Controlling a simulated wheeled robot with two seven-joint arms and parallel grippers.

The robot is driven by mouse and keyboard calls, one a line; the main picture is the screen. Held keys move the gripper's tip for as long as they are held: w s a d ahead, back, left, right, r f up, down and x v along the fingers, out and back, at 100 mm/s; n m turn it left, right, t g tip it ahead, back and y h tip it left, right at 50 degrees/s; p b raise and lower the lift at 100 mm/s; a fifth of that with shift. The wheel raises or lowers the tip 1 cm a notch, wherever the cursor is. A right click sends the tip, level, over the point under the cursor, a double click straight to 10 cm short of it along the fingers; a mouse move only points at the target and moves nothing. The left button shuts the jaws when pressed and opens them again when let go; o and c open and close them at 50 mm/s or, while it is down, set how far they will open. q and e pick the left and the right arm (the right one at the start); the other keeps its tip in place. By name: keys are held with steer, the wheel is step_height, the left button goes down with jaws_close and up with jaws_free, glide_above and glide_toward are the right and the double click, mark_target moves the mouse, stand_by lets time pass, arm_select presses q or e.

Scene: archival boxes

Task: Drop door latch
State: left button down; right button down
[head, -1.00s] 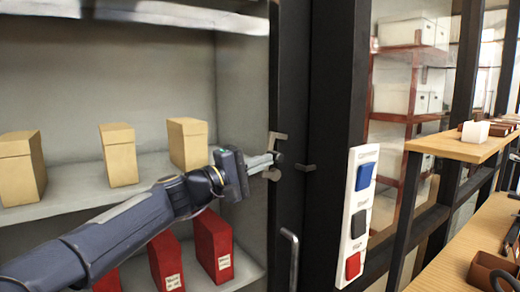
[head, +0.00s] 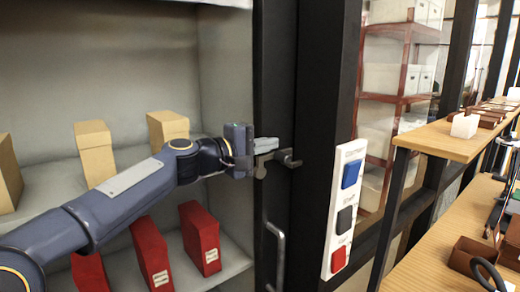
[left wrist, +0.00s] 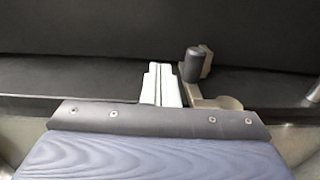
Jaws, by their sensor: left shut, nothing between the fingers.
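The door latch (head: 262,166) is a small beige-grey metal piece on the dark door frame, near a dark peg and catch (head: 289,159). My left gripper (head: 266,146) is shut and empty, with its pale fingers just above the latch, overlapping it in the head view. In the left wrist view the shut fingers (left wrist: 162,84) lie left of a dark round knob (left wrist: 194,65) and a beige latch plate (left wrist: 216,102). The fingers hide part of the latch, so I cannot tell its full angle or any contact. My right gripper is not in view.
A vertical door handle (head: 277,255) is below the latch. A white panel with blue, black and red buttons (head: 338,260) is to the right. Tan boxes (head: 95,150) and red boxes (head: 200,238) stand on the cabinet shelves. A wooden shelf (head: 450,145) juts out at right.

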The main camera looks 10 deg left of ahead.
arm_select(q)
steer(key=shift+f+b+x, duration=0.15)
steer(key=shift+b+x, duration=0.05)
steer(key=shift+x, duration=0.65)
steer(key=shift+f+b+x, duration=0.15)
steer(key=shift+b+x, duration=0.05)
steer(key=shift+x, duration=0.65)
steer(key=shift+w, duration=0.1)
steer(key=r+p, duration=0.1)
steer(key=s+r+p, duration=0.1)
steer(key=r, duration=0.1)
steer(key=a+r+p, duration=0.1)
steer(key=shift+s+r, duration=0.3)
steer(key=shift+r, duration=0.05)
steer(key=s+a+r, duration=0.1)
steer(key=r, duration=0.1)
steer(key=s+r, duration=0.1)
steer(key=r, duration=0.2)
steer(key=s+a+r+p, duration=0.1)
steer(key=r, duration=0.1)
steer(key=shift+s+a+r, duration=0.2)
steer(key=shift+a+r, duration=0.1)
steer(key=shift+a, duration=0.05)
